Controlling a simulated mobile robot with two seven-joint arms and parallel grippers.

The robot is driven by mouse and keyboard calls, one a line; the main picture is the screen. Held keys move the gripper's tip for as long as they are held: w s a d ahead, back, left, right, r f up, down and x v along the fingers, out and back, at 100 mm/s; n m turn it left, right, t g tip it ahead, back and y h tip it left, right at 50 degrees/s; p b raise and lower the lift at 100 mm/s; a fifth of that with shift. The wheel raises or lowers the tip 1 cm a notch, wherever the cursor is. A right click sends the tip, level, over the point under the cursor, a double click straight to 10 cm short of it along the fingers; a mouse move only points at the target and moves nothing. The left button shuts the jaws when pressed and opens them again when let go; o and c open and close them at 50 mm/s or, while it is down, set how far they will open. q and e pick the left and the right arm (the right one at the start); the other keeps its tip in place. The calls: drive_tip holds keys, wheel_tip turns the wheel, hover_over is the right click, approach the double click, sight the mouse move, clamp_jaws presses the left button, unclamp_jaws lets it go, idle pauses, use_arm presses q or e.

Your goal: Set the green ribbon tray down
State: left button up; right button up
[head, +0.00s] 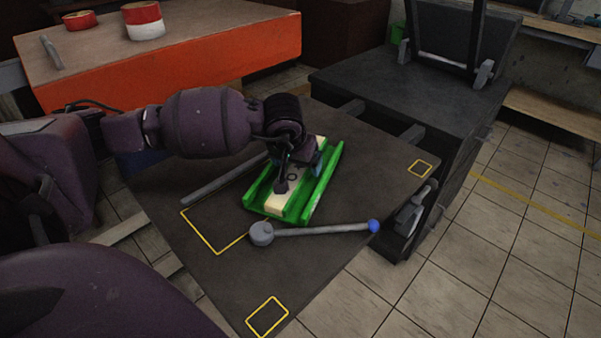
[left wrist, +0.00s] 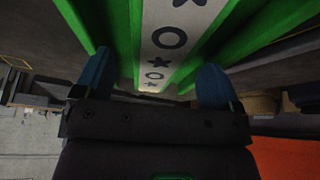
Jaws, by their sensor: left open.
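The green ribbon tray (head: 321,188) rests on the dark machine table (head: 370,160), lying at a slant. A cream ribbon (head: 278,203) with dark star and ring marks runs along its middle; it also shows in the left wrist view (left wrist: 168,40). My left gripper (head: 299,172) is over the tray, and its arm hides part of it. In the left wrist view the two blue fingertips (left wrist: 156,75) are apart, with the green tray (left wrist: 115,35) beyond them. Whether they touch the tray I cannot tell. My right gripper is not in view.
A grey lever with a blue knob (head: 373,226) lies just in front of the tray. Yellow outlines (head: 268,316) mark the table. An orange-sided table (head: 190,66) with red and white rolls (head: 144,22) stands behind. A dark machine block (head: 410,95) is at the back right.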

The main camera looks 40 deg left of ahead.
sight(298, 168)
use_arm(q)
drive_tip(key=shift+x, duration=0.95)
drive_tip(key=shift+r, duration=0.15)
drive_tip(key=shift+c, duration=0.7)
drive_tip(key=c, duration=1.1)
drive_tip(key=shift+c, duration=0.2)
drive_tip(key=shift+r, duration=0.6)
wheel_tip(298, 168, up, 19)
drive_tip(key=p, duration=0.2)
